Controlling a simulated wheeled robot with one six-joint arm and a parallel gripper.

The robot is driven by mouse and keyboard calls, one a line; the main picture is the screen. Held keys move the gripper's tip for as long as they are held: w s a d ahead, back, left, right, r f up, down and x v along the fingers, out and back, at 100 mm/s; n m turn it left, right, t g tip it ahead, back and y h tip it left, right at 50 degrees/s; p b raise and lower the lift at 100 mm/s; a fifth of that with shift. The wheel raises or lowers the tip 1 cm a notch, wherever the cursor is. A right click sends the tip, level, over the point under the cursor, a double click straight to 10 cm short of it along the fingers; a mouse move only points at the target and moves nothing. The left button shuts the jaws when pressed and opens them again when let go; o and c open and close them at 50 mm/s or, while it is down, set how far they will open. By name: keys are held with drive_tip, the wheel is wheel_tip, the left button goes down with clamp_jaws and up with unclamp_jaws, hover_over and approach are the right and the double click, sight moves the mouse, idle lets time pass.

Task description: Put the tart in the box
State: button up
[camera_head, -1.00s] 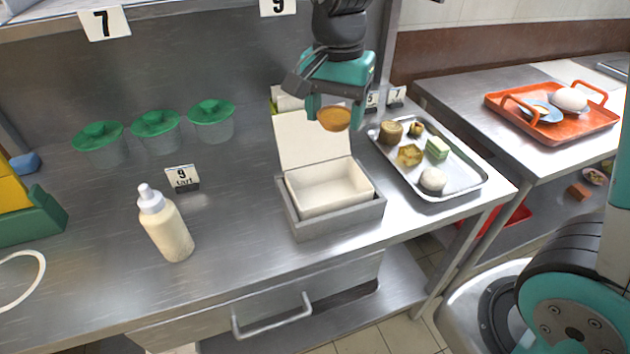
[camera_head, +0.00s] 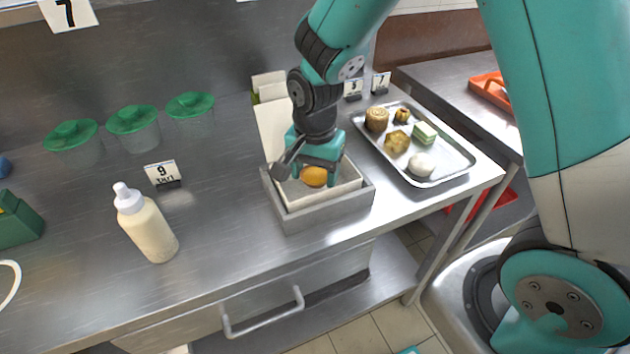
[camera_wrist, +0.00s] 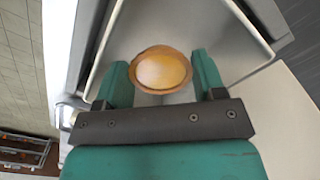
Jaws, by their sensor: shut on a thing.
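In the wrist view the tart (camera_wrist: 160,70) sits between the two teal fingertips of my gripper (camera_wrist: 158,82). My gripper is shut on it, over and apparently within the opening of the white box (camera_head: 345,189). The box stands in a grey holder (camera_head: 330,212) with its lid (camera_head: 272,127) raised at the back. I cannot tell whether the tart touches the box floor. My gripper hides part of the box's inside.
A metal tray (camera_head: 455,165) with several pastries is right of the box. Several green-lidded containers (camera_head: 134,122) stand at the back. The counter between bottle and box is clear.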

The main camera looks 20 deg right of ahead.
sight(315, 175)
drive_tip(key=shift+f, duration=1.4)
drive_tip(key=o, duration=0.6)
drive_tip(key=shift+f, duration=0.15)
drive_tip(key=shift+o, duration=0.2)
wheel_tip(315, 175, up, 12)
drive_tip(key=shift+r, duration=0.1)
drive_tip(key=s+a+r+n+y, duration=0.2)
drive_tip(key=s+r+n, duration=0.2)
drive_tip(key=s+n, duration=0.4)
drive_tip(key=s+a+r+n+y, duration=0.2)
drive_tip(key=s+r+n, duration=0.2)
drive_tip(key=s+n, duration=0.4)
drive_tip(key=shift+s+a+r, duration=0.3)
drive_tip(key=shift+s+r, duration=0.05)
drive_tip(key=shift+s, duration=0.9)
